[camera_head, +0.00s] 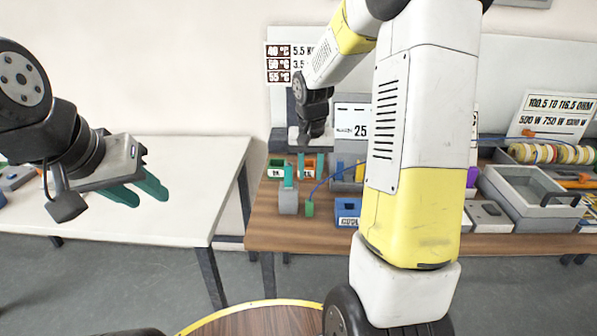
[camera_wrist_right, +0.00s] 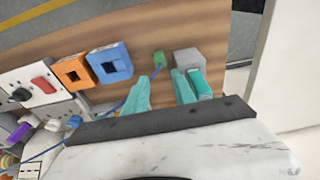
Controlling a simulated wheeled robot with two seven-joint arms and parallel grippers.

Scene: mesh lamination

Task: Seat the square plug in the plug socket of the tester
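A small green plug (camera_head: 309,208) with a blue cable stands near the front-left edge of the brown bench; the right wrist view also shows it (camera_wrist_right: 158,58). Its square shape is too small to confirm. A grey block (camera_head: 288,203) stands beside it. My right gripper (camera_wrist_right: 163,80) is open, its teal fingers apart, with the plug beyond the gap between them and the grey block beyond the right finger. It also shows in the head view (camera_head: 296,172). A blue box (camera_wrist_right: 110,64) has a square opening; which unit is the tester is unclear. My left gripper (camera_head: 152,200) is open and empty.
An orange box (camera_wrist_right: 72,73) with a square opening adjoins the blue box. A switch unit with a red rocker (camera_wrist_right: 42,85) stands beyond. A grey bin (camera_head: 530,195) is at the bench's right. The white table (camera_head: 190,160) is mostly bare. My right arm hides the bench's middle.

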